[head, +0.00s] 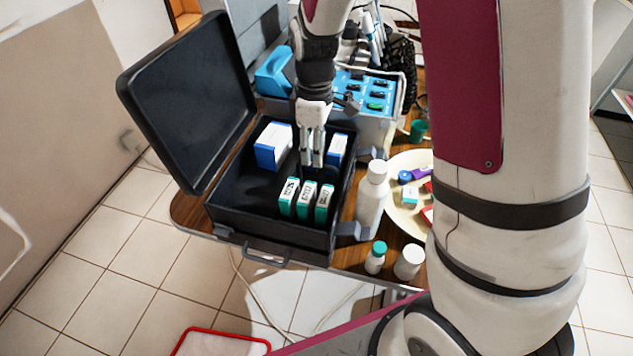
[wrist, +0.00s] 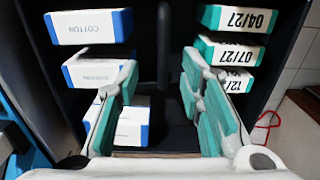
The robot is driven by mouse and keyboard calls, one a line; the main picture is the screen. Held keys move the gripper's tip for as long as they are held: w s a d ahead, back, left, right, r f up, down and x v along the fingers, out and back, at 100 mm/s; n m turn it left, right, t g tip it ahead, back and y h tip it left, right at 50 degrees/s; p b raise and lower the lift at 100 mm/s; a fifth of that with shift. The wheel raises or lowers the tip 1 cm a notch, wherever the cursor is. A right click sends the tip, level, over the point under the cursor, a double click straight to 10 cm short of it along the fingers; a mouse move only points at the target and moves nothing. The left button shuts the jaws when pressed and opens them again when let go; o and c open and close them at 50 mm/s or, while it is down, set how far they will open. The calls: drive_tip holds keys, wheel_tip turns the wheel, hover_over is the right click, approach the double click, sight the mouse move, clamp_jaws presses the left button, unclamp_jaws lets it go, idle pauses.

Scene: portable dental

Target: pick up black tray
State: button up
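An open black case (head: 225,215) sits on the wooden table, its lid (head: 185,100) raised at the left. I cannot pick out a black tray apart from this case; its dark interior also shows in the wrist view (wrist: 165,60). White-and-blue boxes, one a cotton box (wrist: 88,25), stand at the back inside. Teal-and-white dated boxes (head: 307,198) stand at the front. My gripper (head: 313,160) points down into the case between these groups. In the wrist view its fingers (wrist: 160,75) are apart with nothing seen held. Their contact with the case is unclear.
A white bottle (head: 371,200), a small teal-capped bottle (head: 375,258) and a white jar (head: 409,262) stand right of the case. A cream plate (head: 400,222) with small items lies beyond. A blue-topped unit (head: 370,90) stands behind. A red-rimmed item (head: 220,344) is below on the floor.

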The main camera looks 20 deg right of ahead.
approach(317, 176)
drive_tip(key=shift+s+a+f, duration=0.3)
drive_tip(key=shift+s+f, duration=0.45)
drive_tip(key=shift+s, duration=0.05)
drive_tip(key=shift+s+a+f, duration=0.3)
drive_tip(key=shift+s+f, duration=0.45)
drive_tip(key=shift+s, duration=0.05)
clamp_jaws()
